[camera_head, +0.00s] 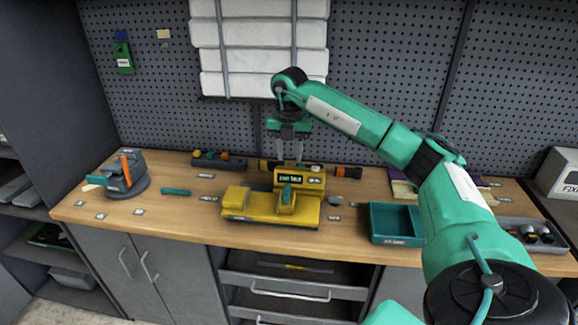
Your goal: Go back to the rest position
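My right gripper (290,157) hangs fingers-down from the green arm that reaches in from the right. Its two fingers show apart with nothing seen between them, so it looks open and empty. It is above and behind the yellow device (265,220), close to the top of that device's upright block with a dark display (290,179). The picture does not show clearly whether the fingertips touch anything. My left gripper is not in view.
The wooden workbench (165,223) holds a grey tool stand (125,180) at left, a small dark rack (218,160), a teal tray (393,222) and a dark tray (530,236) at right. A pegboard (390,50) stands behind. Below, a drawer (290,268) stands open.

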